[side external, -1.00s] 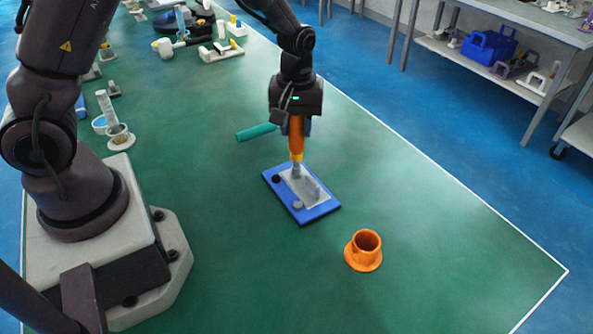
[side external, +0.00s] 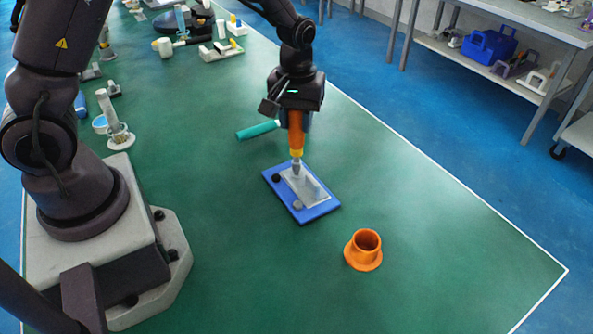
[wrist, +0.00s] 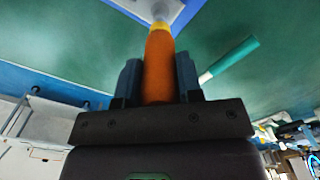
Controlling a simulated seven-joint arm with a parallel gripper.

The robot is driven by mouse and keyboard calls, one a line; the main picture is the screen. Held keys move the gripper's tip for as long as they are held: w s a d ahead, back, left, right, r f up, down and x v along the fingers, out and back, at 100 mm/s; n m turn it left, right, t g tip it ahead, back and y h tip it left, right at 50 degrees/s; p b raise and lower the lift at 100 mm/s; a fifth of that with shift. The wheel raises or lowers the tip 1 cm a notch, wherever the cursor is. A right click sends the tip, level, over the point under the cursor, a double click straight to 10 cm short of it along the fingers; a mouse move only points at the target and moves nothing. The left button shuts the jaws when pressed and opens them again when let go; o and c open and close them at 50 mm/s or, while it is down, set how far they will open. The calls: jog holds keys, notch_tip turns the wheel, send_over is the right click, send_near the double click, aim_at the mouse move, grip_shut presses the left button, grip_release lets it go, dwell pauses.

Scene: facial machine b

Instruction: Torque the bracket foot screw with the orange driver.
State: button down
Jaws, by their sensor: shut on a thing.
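My gripper (side external: 296,114) is shut on the orange driver (side external: 296,132) and holds it upright, tip down. The driver also shows between the fingers in the wrist view (wrist: 158,65), with a yellow collar and a grey lower end. Its lower end is at the far part of the grey bracket (side external: 312,191) on the blue plate (side external: 322,210). The foot screw is hidden under the driver's end, and I cannot tell whether the tip is seated in it. A dark knob (side external: 276,178) and a grey knob (side external: 298,205) are on the plate.
An empty orange flanged cup (side external: 364,250) stands in front right of the plate. A teal-handled tool (side external: 258,130) lies behind the plate, to the left. Several parts stand at the table's far left. The green table's right side is clear.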

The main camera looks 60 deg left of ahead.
jog(key=n, duration=1.4)
jog(key=shift+n, duration=0.4)
jog(key=shift+f, duration=0.7)
